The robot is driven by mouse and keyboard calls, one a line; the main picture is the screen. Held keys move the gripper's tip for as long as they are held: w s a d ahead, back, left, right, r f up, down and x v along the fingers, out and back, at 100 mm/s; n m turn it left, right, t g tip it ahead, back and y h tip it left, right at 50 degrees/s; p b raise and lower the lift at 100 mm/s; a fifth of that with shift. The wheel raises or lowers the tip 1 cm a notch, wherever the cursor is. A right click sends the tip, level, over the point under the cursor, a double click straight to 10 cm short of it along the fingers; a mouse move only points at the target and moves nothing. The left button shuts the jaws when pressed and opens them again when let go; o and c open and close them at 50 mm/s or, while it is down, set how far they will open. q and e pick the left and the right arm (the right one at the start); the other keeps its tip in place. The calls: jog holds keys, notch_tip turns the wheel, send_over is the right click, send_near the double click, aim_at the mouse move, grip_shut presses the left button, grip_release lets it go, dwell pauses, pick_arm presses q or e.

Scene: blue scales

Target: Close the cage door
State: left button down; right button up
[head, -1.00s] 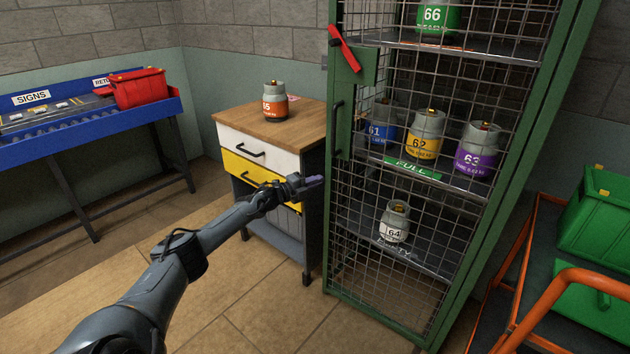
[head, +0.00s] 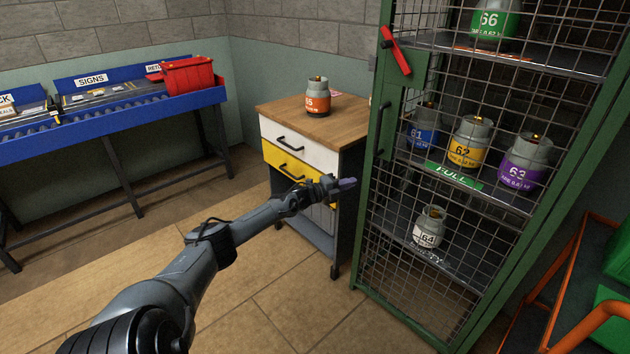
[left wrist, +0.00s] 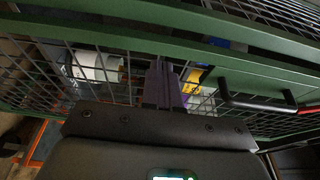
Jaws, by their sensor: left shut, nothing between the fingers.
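The cage (head: 575,212) stands right of centre in the head view, with a green frame and wire mesh. Its door (head: 364,235) has a black handle (head: 382,128) and a red latch lever (head: 397,52). The door looks flush or nearly flush with the frame; I cannot tell whether a small gap remains. My left gripper (head: 350,184) is shut and empty, just left of the door's edge below the handle. In the left wrist view its fingers (left wrist: 162,85) point at the green bars and mesh, with the black handle (left wrist: 262,103) to the right. Contact is unclear. My right gripper is not in view.
Several numbered gas bottles (head: 469,143) stand on the cage shelves. A wood-topped cabinet (head: 345,125) with an orange-labelled bottle (head: 318,96) stands left of the cage. A blue bench (head: 120,110) is at the left, an orange rail (head: 570,335) at the right. The floor in front is clear.

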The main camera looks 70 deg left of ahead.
pick_arm(q)
jog(key=s+a+p, duration=0.2)
jog(key=s+p, duration=0.2)
jog(key=s, duration=0.6)
jog(key=n+g+y+p, duration=0.2)
jog(key=n+y+p, duration=0.15)
jog(key=y, duration=0.25)
send_near(396, 161)
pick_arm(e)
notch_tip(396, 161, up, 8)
pick_arm(q)
jog(key=shift+n, duration=0.35)
jog(key=b+x, duration=0.5)
jog(key=b, duration=0.1)
jog(key=shift+w+a, duration=0.1)
jog(key=shift+w, duration=0.2)
jog(key=shift+w+a+b, duration=0.25)
jog(key=shift+w+b, duration=0.15)
jog(key=shift+w, duration=0.15)
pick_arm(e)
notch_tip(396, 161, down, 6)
